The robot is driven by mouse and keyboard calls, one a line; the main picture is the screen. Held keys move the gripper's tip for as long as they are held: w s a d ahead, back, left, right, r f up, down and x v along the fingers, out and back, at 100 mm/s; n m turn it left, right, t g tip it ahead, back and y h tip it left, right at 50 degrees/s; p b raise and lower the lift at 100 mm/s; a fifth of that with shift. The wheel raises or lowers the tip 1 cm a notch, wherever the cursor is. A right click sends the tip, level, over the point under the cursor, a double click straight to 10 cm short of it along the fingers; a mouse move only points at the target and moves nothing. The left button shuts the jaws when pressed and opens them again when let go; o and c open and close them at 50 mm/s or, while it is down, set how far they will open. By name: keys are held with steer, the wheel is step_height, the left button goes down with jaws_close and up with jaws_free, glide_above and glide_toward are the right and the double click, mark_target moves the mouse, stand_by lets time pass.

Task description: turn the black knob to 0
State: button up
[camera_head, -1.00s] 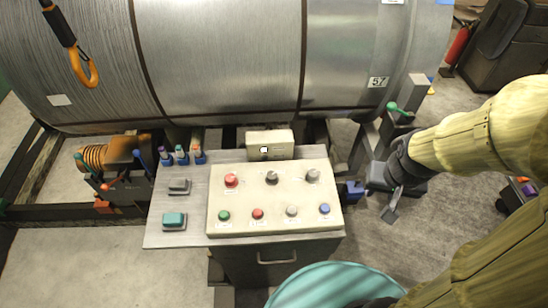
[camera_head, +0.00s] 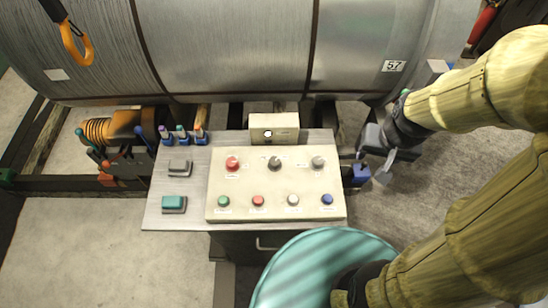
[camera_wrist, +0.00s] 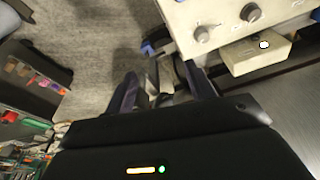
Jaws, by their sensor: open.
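The black knob (camera_head: 274,163) is the middle one of the top row on the beige control panel (camera_head: 240,190), between a red knob (camera_head: 232,163) and a grey knob (camera_head: 318,162). Its pointer setting is too small to read. In the wrist view the black knob (camera_wrist: 251,11) shows at the top right, with the grey knob (camera_wrist: 201,33) nearer. My gripper (camera_head: 378,167) is open and empty to the right of the panel, apart from every knob. Its two fingers (camera_wrist: 163,88) show in the wrist view, pointing beside the panel.
A small box (camera_head: 274,134) stands behind the panel, and a blue block (camera_head: 361,175) sits by its right edge. Coloured buttons line its front row. A large metal drum (camera_head: 230,50) lies behind. A teal round object (camera_head: 325,250) stands in front.

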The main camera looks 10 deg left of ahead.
steer(key=w+a+m+g+p, duration=0.25)
steer(key=w+a, duration=0.45)
steer(key=a, duration=0.5)
steer(key=m+p, duration=0.2)
glide_above(274, 161)
steer(key=f, duration=0.3)
steer(key=shift+a+f+n, duration=0.25)
steer(key=shift+a+f, duration=0.05)
steer(key=shift+f, duration=0.1)
steer(key=shift+w, duration=0.1)
steer(key=shift+f, duration=0.1)
steer(key=f+p, duration=0.1)
steer(key=f, duration=0.4)
steer(key=f+p, duration=0.1)
steer(key=f, duration=0.5)
steer(key=f+p, duration=0.2)
steer(key=f, duration=0.4)
steer(key=shift+d+f, duration=0.15)
steer(key=shift+d, duration=0.15)
